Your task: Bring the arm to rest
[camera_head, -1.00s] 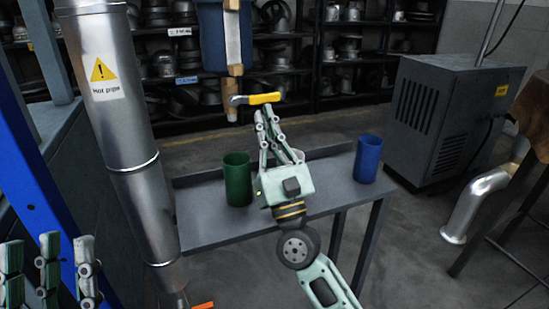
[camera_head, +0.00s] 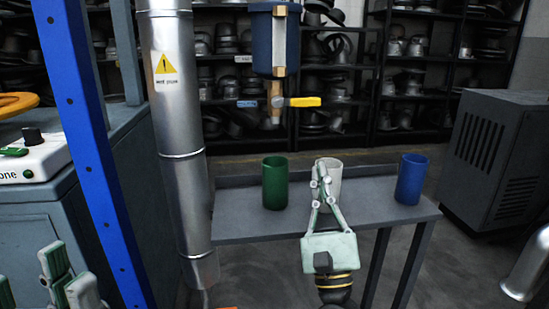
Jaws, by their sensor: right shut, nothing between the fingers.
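My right gripper (camera_head: 322,188) shows in the middle of the head view, its fingers shut and empty, pointing up and away from me. It overlaps a white cup (camera_head: 333,168) on the grey table (camera_head: 240,229); whether they touch I cannot tell. A green cup (camera_head: 275,183) stands to its left and a blue cup (camera_head: 411,179) to its right. My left gripper (camera_head: 75,280) is partly in view at the lower left; its fingers show at the picture edge.
A silver hot pipe (camera_head: 182,130) rises left of the table. A blue tank (camera_head: 274,40) with a yellow-handled tap (camera_head: 296,102) hangs above the table. A blue post (camera_head: 85,150) and a grey machine (camera_head: 492,150) flank the scene. Shelves of hats fill the back.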

